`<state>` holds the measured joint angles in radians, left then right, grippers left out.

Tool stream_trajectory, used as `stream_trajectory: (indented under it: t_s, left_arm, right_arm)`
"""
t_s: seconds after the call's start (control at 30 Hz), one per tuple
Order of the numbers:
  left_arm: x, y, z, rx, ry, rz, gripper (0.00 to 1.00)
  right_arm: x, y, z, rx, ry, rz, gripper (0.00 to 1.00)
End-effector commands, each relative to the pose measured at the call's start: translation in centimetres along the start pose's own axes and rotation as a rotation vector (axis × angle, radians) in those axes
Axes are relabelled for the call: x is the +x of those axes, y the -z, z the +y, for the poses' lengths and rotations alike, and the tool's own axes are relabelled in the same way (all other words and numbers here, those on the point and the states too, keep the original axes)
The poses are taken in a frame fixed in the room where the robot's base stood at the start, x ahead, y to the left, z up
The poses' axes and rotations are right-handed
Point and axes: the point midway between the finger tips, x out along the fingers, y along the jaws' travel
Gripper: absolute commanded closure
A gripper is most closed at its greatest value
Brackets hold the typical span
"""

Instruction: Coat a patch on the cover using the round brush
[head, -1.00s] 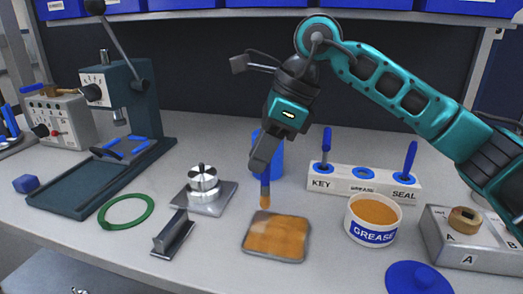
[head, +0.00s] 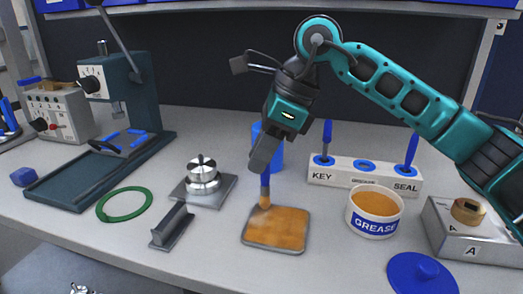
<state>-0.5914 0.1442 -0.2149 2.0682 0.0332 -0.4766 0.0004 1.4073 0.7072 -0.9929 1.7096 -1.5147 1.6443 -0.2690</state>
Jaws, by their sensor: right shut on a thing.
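The cover (head: 274,246) is a flat square plate with a grey rim, lying on the bench in the middle. Its top shows orange-brown grease with some lighter, uneven areas. My right gripper (head: 264,165) is shut on the round brush (head: 265,193), which points down with its tan tip at the cover's back left edge; whether the tip touches is hard to tell. The grease tub (head: 375,212) stands open to the right, full of orange grease. My left gripper is not in view.
A white holder (head: 340,172) with blue-handled tools stands behind the tub. The blue lid (head: 422,276) lies front right. A grey box (head: 470,232) is at the right. A silver part (head: 203,178), a grey bracket (head: 172,227), a green ring (head: 124,205) and a press (head: 115,90) are left.

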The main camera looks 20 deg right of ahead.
Motion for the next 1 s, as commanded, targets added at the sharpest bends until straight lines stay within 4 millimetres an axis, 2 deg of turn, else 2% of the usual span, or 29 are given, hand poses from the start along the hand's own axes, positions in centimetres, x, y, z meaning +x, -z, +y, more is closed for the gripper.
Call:
stream_trajectory:
  t_s: [0.3,0.53,0.8,1.0]
  left_arm:
    - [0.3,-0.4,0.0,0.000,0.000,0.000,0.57]
    - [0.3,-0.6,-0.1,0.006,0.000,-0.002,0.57]
    - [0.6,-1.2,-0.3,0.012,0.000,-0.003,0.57]
    - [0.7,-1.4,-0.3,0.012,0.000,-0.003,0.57]
  right_arm:
    - [0.1,-0.6,2.4,-0.003,0.001,-0.001,1.00]
    - [0.1,-0.8,3.1,-0.002,0.000,-0.001,1.00]
    - [0.5,-1.2,5.2,-0.003,0.000,-0.001,1.00]
    - [0.6,-1.3,5.8,0.000,0.000,0.000,1.00]
